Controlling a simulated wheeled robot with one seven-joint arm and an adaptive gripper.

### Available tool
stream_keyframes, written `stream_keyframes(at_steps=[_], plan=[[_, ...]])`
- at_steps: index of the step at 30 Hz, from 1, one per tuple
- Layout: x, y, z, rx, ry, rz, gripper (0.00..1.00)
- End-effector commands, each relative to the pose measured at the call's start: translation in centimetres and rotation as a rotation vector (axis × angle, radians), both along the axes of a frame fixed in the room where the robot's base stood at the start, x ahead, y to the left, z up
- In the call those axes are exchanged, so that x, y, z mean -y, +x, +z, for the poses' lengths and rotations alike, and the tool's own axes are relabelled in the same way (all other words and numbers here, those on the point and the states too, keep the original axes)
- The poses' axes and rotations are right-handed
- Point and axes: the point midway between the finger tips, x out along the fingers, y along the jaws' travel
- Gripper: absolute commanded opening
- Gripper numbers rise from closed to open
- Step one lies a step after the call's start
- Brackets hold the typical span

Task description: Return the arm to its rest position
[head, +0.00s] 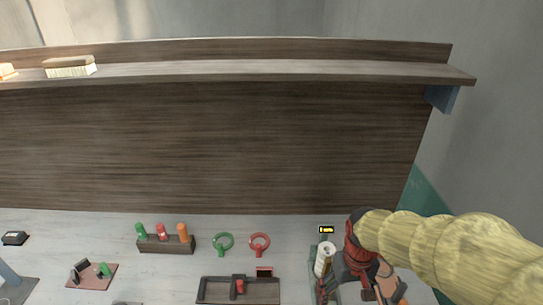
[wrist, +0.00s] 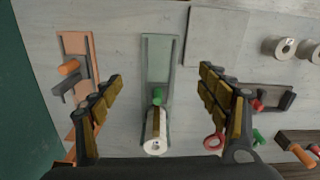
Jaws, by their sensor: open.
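My arm, in a yellow ribbed sleeve, comes in from the right in the head view. My gripper (head: 362,288) hangs low over the right part of the bench (head: 205,262). In the wrist view my gripper (wrist: 160,82) has its two fingers spread wide, with nothing held between them. Below and between them is a green board (wrist: 158,62) with a green-ended part and a white roll (wrist: 154,144). The roll (head: 324,258) also shows just left of my gripper in the head view. My gripper hides part of the bench there.
An orange board (wrist: 75,45) with an orange-ended part lies left in the wrist view. A block with colored pegs (head: 165,244), green ring (head: 223,244), red ring (head: 259,244) and dark tray (head: 215,290) lie left of my gripper. A shelf (head: 250,70) runs along the back.

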Motion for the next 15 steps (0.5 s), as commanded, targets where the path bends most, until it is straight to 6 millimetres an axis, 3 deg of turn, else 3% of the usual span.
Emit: stream_keyframes(at_steps=[6,15], plan=[[0.0,-4.5,5.3,0.151,0.005,-0.08,0.76],[0.0,-8.7,10.4,0.395,0.018,-0.098,0.76]])
